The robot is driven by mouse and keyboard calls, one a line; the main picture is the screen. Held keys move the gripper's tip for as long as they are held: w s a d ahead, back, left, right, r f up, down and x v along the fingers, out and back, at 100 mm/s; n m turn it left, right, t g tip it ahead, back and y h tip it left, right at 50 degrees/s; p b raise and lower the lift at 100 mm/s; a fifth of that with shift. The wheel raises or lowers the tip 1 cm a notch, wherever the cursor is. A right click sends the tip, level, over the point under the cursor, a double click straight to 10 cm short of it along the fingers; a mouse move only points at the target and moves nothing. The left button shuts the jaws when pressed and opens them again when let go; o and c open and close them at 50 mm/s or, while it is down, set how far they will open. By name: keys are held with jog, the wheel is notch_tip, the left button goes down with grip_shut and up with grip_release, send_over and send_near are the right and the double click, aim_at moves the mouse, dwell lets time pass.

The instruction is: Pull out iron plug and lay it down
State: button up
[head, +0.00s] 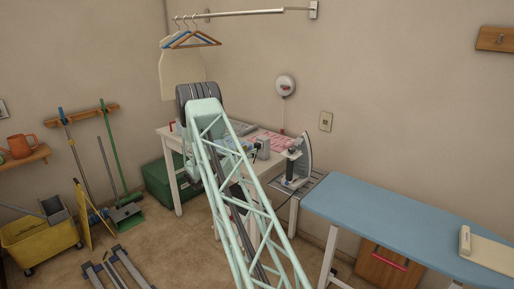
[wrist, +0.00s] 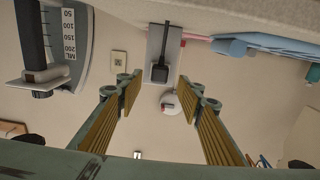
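My gripper (wrist: 160,92) is open and empty, its two ridged pads well apart in the wrist view. That view appears upside down. A black plug-like piece (wrist: 160,73) with a narrow stem sits against a grey block (wrist: 153,44), in line with the gap and beyond the fingertips, touching neither. I take it for the iron's plug. In the head view a small grey box (head: 264,147) stands on the table; my arm hides the gripper.
The white table (head: 170,140) holds pink and blue items. The blue ironing board (head: 400,207) is at right. A wall outlet (head: 326,121) and a round white wall unit (head: 286,85) are behind. A yellow mop bucket (head: 38,240) stands on the floor at left.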

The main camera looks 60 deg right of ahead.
aim_at(256, 147)
jog(key=shift+s+d+b, duration=0.15)
jog(key=shift+d+b, duration=0.1)
jog(key=shift+d, duration=1.25)
jog(key=shift+s+d+b, duration=0.15)
jog(key=shift+d+b, duration=0.05)
jog(key=shift+d, duration=1.25)
jog(key=c, duration=1.1)
jog(key=shift+a, duration=0.2)
jog(key=shift+a+b, duration=0.3)
jog(key=shift+a, duration=0.05)
jog(key=shift+w+a, duration=0.15)
jog(key=shift+a, duration=1.1)
jog(key=shift+w+a, duration=0.15)
jog(key=shift+a, duration=1.05)
